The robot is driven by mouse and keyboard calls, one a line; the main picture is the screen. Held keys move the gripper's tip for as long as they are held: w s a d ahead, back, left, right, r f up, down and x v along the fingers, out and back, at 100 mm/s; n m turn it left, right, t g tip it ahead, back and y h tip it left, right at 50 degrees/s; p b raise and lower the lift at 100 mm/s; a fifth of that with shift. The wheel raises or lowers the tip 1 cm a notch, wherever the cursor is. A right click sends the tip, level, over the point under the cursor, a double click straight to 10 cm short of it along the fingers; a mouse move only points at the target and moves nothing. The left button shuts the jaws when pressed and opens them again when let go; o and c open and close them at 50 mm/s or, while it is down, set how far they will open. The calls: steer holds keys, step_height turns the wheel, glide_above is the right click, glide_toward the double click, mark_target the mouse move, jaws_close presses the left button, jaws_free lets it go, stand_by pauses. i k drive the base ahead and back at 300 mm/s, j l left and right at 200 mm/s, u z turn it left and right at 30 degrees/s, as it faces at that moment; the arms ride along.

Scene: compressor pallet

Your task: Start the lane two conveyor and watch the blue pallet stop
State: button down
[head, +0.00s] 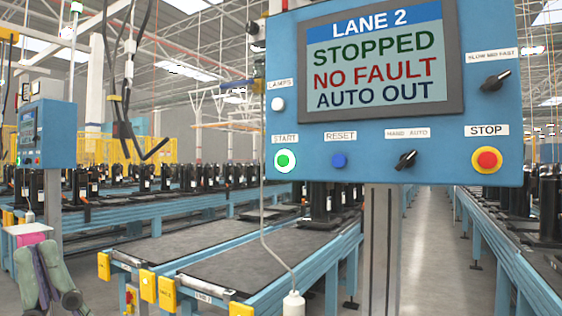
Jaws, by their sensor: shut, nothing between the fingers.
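The blue LANE 2 control panel (375,150) stands close in the upper right on a grey post. Its screen (375,62) reads STOPPED, NO FAULT, AUTO OUT. The green START button (285,160) is at lower left. The dark HAND/AUTO selector (405,159) has its pointer tilted up to the right. The red STOP button (487,160) sits in a yellow ring at right. A grey-topped, blue-framed conveyor (260,262) runs behind the post; its end label is too small to read surely. I cannot make out a blue pallet.
A blue RESET button (339,161) and a SLOW/FAST selector (496,80) are also on the panel. A white pendant (294,303) hangs below it by a cable. Another blue panel (47,133) stands at left. Several dark compressors (150,178) line the conveyors behind. An aisle (425,270) is clear.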

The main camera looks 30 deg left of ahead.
mark_target(283, 160)
steer(key=u, duration=1.6)
steer(key=i+j, duration=0.1)
steer(key=i, duration=0.2)
steer(key=i+j, duration=0.15)
steer(key=i, duration=0.2)
